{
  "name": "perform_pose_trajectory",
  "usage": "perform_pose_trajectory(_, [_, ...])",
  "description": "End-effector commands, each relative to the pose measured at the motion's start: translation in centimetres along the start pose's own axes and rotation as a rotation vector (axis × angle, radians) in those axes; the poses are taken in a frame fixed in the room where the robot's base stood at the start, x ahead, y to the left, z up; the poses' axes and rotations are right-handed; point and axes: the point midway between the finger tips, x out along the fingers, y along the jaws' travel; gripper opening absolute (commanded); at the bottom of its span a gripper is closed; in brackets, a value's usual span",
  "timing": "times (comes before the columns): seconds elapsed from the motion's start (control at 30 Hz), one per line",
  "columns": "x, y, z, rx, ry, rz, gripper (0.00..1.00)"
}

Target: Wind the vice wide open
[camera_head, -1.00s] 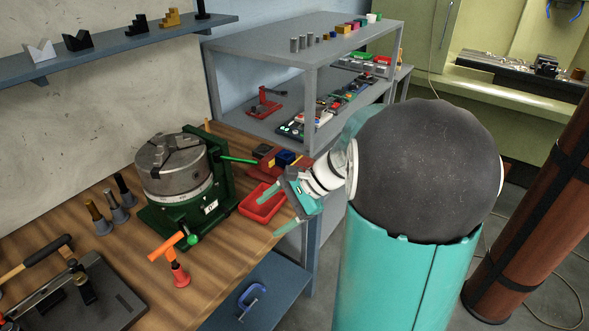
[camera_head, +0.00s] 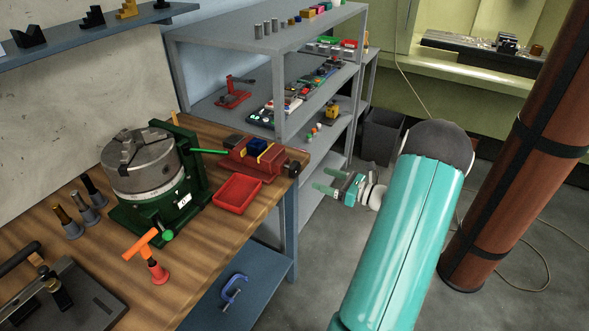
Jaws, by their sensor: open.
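The red vice (camera_head: 255,158) stands at the far right corner of the wooden bench. A dark blue block with yellow edges sits at its jaws (camera_head: 257,149); I cannot tell how wide the jaws stand. A dark round part (camera_head: 292,167) shows at the vice's right end, near the bench edge. My gripper (camera_head: 331,182) is open and empty, past the bench's right edge, to the right of the vice and apart from it. Its fingers point left toward the bench.
A red tray (camera_head: 237,195) lies just in front of the vice. A green rotary table with a grey chuck (camera_head: 141,160) stands left of it, its green-handled lever reaching toward the vice. A grey shelf unit (camera_head: 276,91) stands behind. Open floor lies right of the bench.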

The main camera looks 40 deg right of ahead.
Motion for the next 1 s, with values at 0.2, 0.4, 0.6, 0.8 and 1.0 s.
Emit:
perform_pose_trajectory(0.2, [4.5, 0.1, 0.0, -0.002, 0.000, 0.004, 0.70])
perform_pose_trajectory(0.4, [8.3, 0.1, 0.0, -0.001, 0.000, 0.004, 0.70])
perform_pose_trajectory(0.6, [10.7, 0.1, 0.0, -0.001, 0.001, 0.001, 0.70])
perform_pose_trajectory(0.8, [11.2, 0.0, 0.0, -0.001, 0.002, 0.001, 0.70])
perform_pose_trajectory(1.0, [11.2, 0.0, 0.0, -0.001, 0.002, 0.001, 0.60])
